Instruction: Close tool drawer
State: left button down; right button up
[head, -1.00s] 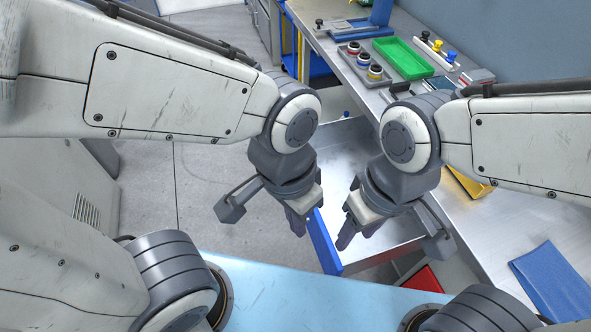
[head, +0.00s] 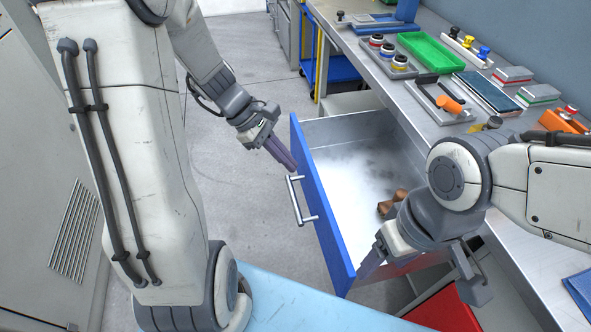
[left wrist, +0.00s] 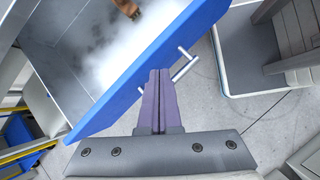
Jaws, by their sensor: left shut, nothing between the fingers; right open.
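The tool drawer (head: 325,215) is pulled out from the workbench, with a blue front and a silver bar handle (head: 298,200). Its pale metal inside shows, holding a brown object (head: 393,203) partly hidden by my right arm. My left gripper (head: 287,163) is shut and empty, just outside the blue front near its far end, above the handle in the picture. In the left wrist view its purple fingers (left wrist: 158,100) point at the blue front (left wrist: 140,85) beside the handle (left wrist: 186,66); I cannot tell whether they touch. My right gripper (head: 375,262) is open over the drawer's near end.
The workbench (head: 440,125) carries a green tray (head: 430,52), a rack of round parts (head: 390,58), and several tools. A red bin (head: 447,308) sits below the drawer's near side. Grey floor (head: 235,170) is clear left of the drawer.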

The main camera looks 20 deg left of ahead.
pick_arm(q)
jog(key=w+a+f+n+t+b, duration=0.1)
jog(key=a+f+n+t, duration=0.1)
jog(key=a+f+n, duration=0.3)
jog(key=w+a+f+n+t+b, duration=0.1)
jog(key=w+a+n+t+b, duration=0.15)
jog(key=a, duration=0.45)
jog(key=b, duration=0.2)
send_near(301, 171)
jog(key=shift+n+g, duration=0.25)
jog(key=shift+n, duration=0.2)
jog(key=shift+x, duration=2.8)
pick_arm(e)
notch_tip(301, 171, down, 7)
jog(key=shift+r, duration=0.2)
pick_arm(q)
jog(key=shift+w+r, duration=0.1)
